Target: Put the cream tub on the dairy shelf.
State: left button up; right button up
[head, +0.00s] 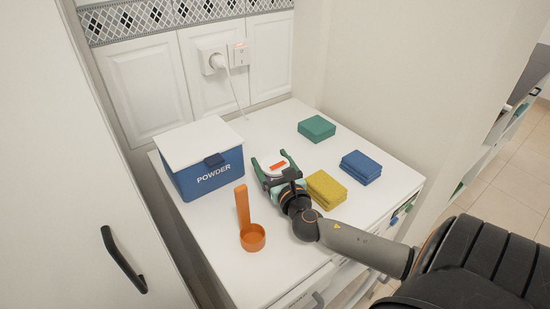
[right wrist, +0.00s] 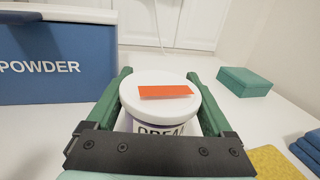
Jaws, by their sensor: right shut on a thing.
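The cream tub (head: 276,171) is a small white tub with a flat lid and an orange mark on top. It also shows in the right wrist view (right wrist: 163,105), upright, its dark lettering partly hidden by the gripper's crossbar. My right gripper (head: 271,160) is shut on the tub, with one green finger on each side. It is over the white counter, and I cannot tell whether the tub's base touches the counter. No dairy shelf can be made out for certain. My left gripper is not in view.
On the white counter (head: 210,265) stand a blue POWDER box (head: 207,178) with a white lid, left of the tub, and an orange scoop (head: 252,237). Folded green (head: 316,128), blue (head: 361,167) and yellow (head: 326,189) cloths lie to the right. A plug (head: 217,61) is in the wall.

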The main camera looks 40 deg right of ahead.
jog(key=c, duration=0.9)
